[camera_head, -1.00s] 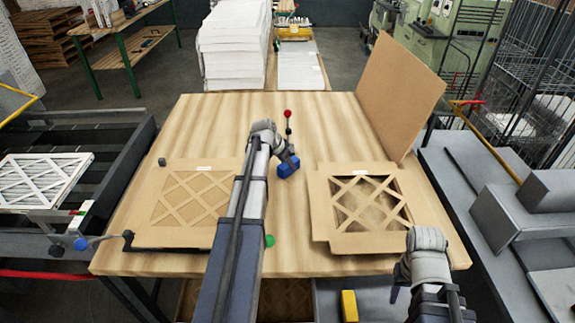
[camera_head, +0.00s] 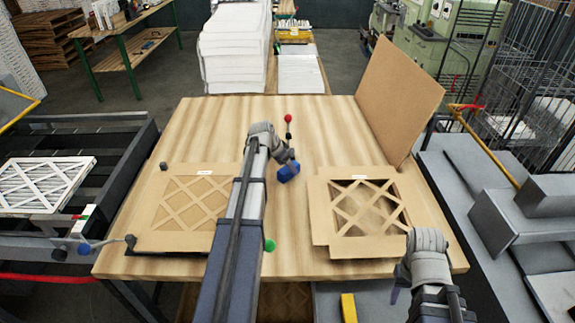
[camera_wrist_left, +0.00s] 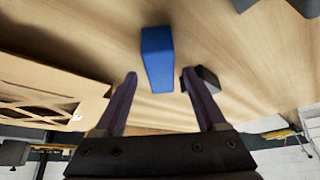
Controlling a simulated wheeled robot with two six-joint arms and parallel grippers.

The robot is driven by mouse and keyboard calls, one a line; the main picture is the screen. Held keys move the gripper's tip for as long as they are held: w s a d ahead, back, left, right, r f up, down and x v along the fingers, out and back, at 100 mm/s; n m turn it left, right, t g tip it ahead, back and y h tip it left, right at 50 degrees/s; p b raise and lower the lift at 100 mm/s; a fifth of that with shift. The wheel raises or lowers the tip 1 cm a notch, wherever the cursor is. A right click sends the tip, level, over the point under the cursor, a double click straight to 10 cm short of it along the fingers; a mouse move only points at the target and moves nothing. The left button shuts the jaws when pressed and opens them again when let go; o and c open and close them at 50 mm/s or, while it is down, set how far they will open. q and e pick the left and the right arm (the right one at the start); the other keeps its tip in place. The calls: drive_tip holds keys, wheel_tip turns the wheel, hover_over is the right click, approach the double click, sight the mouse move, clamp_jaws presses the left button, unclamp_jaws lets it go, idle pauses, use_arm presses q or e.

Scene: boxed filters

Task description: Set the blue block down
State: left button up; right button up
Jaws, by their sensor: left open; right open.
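The blue block (camera_head: 288,172) is at my left gripper (camera_head: 291,160), over the middle of the wooden table (camera_head: 320,130). In the left wrist view the blue block (camera_wrist_left: 157,58) stands out just beyond the two fingertips, in line with the gap between them. My left gripper (camera_wrist_left: 160,77) is open, with clear space on each side of the block. Whether the block's underside touches the table is hard to tell. My right gripper (camera_head: 394,292) is open and empty by the table's front right edge, partly hidden by its arm.
Flat cardboard filter frames lie at the left (camera_head: 190,205) and right (camera_head: 322,215). A cardboard panel (camera_head: 398,98) stands at the back right. A red-topped stem (camera_head: 288,119) is behind the block. A green disc (camera_head: 269,246) lies near the front.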

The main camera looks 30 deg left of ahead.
use_arm(q)
drive_tip(key=p+v, duration=0.8)
drive_tip(key=v, duration=0.2)
drive_tip(key=shift+s, duration=0.1)
drive_tip(key=s+d+g, duration=0.1)
drive_tip(key=d, duration=0.6)
drive_tip(key=s+d+f+g, duration=0.1)
drive_tip(key=s+d, duration=0.1)
drive_tip(key=d, duration=0.5)
drive_tip(key=s+d+f, duration=0.1)
drive_tip(key=s+d, duration=0.1)
drive_tip(key=d, duration=0.5)
drive_tip(key=shift+s+d+m+g, duration=0.2)
drive_tip(key=shift+d+m+g, duration=0.15)
drive_tip(key=shift+m+g, duration=0.05)
drive_tip(key=shift+g, duration=0.8)
drive_tip(key=s+d, duration=0.2)
drive_tip(key=d, duration=0.1)
drive_tip(key=s+d, duration=0.2)
drive_tip(key=d, duration=0.1)
drive_tip(key=s+d, duration=0.2)
drive_tip(key=shift+d+f, duration=0.2)
drive_tip(key=shift+d, duration=0.2)
drive_tip(key=s+d+g+y, duration=0.1)
drive_tip(key=s+d+y, duration=0.1)
drive_tip(key=s+d, duration=0.6)
drive_tip(key=shift+s, duration=1)
